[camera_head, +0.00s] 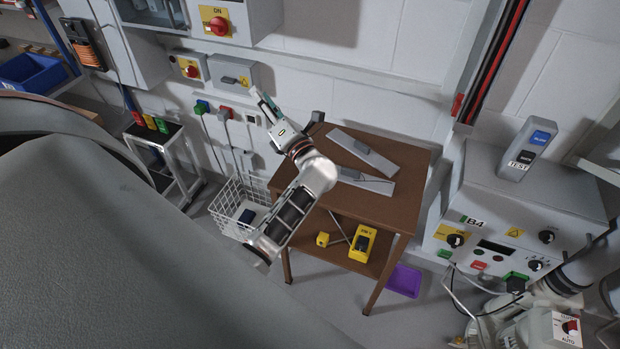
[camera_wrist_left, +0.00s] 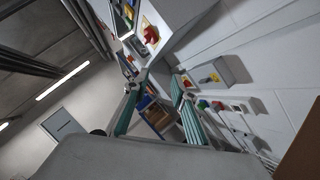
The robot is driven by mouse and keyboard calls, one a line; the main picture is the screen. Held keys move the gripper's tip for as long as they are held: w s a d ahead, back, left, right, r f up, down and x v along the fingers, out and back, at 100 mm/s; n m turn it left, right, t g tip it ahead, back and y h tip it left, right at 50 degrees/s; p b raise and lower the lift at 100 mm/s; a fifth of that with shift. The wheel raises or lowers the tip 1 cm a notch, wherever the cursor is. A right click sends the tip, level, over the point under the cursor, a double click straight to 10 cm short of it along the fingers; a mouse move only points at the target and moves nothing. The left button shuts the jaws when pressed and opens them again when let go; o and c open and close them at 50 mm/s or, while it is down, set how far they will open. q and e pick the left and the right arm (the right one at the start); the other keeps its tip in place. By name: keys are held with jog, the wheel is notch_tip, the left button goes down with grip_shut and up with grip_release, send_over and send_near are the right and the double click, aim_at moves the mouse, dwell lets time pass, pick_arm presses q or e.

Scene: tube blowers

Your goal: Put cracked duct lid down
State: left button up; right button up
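Two flat grey lid-like plates lie on the brown wooden table. The far plate (camera_head: 362,150) lies slantwise, and the near plate (camera_head: 365,180) has a thin dark line across it; I cannot tell for sure whether that is a crack. My left gripper (camera_head: 268,106) is up to the left of the table's back corner, apart from both plates. In the left wrist view its two green-padded fingers (camera_wrist_left: 160,105) stand apart with nothing between them. My right gripper cannot be made out.
The wooden table (camera_head: 412,160) has a lower shelf with a yellow device (camera_head: 362,243). A white wire basket (camera_head: 232,193) stands left of it. A purple tray (camera_head: 404,281) lies on the floor. The B4 control box (camera_head: 490,235) is at the right. A large grey body (camera_head: 110,240) fills the left foreground.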

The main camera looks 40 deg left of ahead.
pick_arm(q)
jog(key=s+d+f+m+t+h, duration=0.1)
jog(key=d+f+m+t+h, duration=0.5)
jog(key=d+m+h, duration=0.65)
jog(key=d+f+m+t+h, duration=0.6)
jog(key=d+m, duration=0.4)
jog(key=m, duration=0.8)
jog(key=s+d+f+m+g+h, duration=0.1)
jog(key=s+d+f+m+g, duration=0.2)
jog(key=s+f+m, duration=0.3)
jog(key=s+d+f+m+g+h, duration=0.2)
jog(key=s+d+f+m+g, duration=0.2)
jog(key=s+f, duration=0.9)
jog(key=f+m+g, duration=0.1)
jog(key=m, duration=0.2)
jog(key=shift+s, duration=0.4)
jog(key=shift+d, duration=0.1)
